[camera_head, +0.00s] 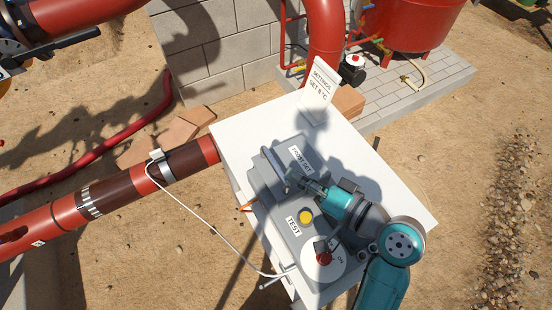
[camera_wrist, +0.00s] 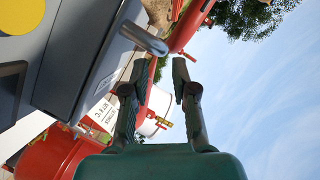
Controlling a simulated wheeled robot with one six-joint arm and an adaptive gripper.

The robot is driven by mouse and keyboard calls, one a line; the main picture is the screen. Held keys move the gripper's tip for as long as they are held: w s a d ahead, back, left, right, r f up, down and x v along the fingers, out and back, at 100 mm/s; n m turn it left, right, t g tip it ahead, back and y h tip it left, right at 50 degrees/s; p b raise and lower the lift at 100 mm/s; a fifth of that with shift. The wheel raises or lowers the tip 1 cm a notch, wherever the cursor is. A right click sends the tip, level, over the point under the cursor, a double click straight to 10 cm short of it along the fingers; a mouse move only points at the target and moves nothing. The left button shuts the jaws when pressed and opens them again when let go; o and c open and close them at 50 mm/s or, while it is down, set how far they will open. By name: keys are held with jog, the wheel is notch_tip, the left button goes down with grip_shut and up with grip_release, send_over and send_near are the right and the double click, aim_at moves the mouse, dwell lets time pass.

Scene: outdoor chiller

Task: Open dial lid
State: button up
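A grey lid (camera_head: 292,150) with a printed label, possibly the dial lid, sits on the control box in the head view. A metal bar handle (camera_head: 270,161) runs along its left side. My gripper (camera_head: 297,178) is over the lid's lower part, close to the handle's lower end. In the wrist view my gripper (camera_wrist: 160,66) is open, with an empty gap between its fingers. A grey bar (camera_wrist: 143,39), seemingly the handle, juts from a grey box face (camera_wrist: 85,60) beside the left fingertip, outside the gap. Contact cannot be told. Any dial under the lid is hidden.
The box has a yellow button (camera_head: 306,216), a TEST label (camera_head: 293,226) and a red knob (camera_head: 322,253) on a white disc. A SETTINGS sign (camera_head: 319,88) stands at the back of the white top (camera_head: 237,131). A red pipe (camera_head: 60,217) lies left. The top's right side looks clear.

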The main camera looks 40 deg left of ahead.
aim_at(274, 162)
jog(key=x, duration=0.7)
jog(key=shift+a+f, duration=0.1)
jog(key=shift+a, duration=0.1)
grip_shut()
